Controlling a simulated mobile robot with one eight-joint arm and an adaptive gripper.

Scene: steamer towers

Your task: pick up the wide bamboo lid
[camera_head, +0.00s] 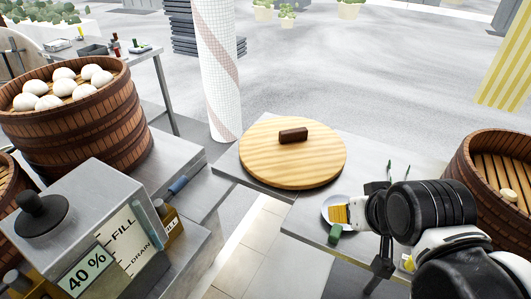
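The wide bamboo lid (270,163) is a round, pale wooden disc with a dark brown bar handle (293,135) on top. It lies flat on the grey table in the middle of the view, its left part near the table's edge. My gripper (378,226) is at the lower right, to the right of and nearer than the lid, and apart from it. Its two dark fingers look spread, one up and one down in the picture. I see nothing clearly held between them; my arm hides part of this area.
A steamer tower (80,128) with white buns stands at left. Another bamboo steamer (470,175) stands at right. A small plate (327,201), a yellow-orange brush-like thing (339,214) and a green item (335,233) are near my gripper. A metal box with a gauge (95,235) is front left. A white column (217,70) rises behind.

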